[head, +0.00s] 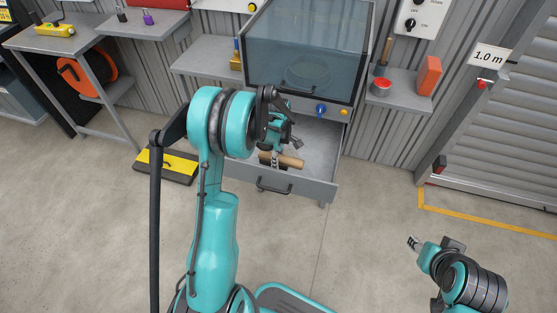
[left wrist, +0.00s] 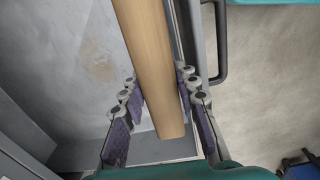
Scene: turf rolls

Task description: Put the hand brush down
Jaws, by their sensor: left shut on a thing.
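The hand brush shows as a pale wooden handle (head: 291,161), lying roughly level over the open grey drawer (head: 321,150) near its front. My left gripper (head: 277,153) is shut on this handle from above. In the left wrist view the handle (left wrist: 152,60) runs between the two purple-padded fingers (left wrist: 157,77), alongside the drawer's front wall. The brush's bristles are hidden. I cannot tell whether the brush touches the drawer floor. My right gripper (head: 414,243) is at the lower right, away from the drawer and too small to read.
A glass-fronted cabinet (head: 305,50) stands above the drawer. The drawer's pull handle (head: 273,187) sticks out in front. A shelf on the right holds a red-topped can (head: 381,87) and an orange block (head: 429,76). A yellow-and-black case (head: 166,164) lies on the floor at left.

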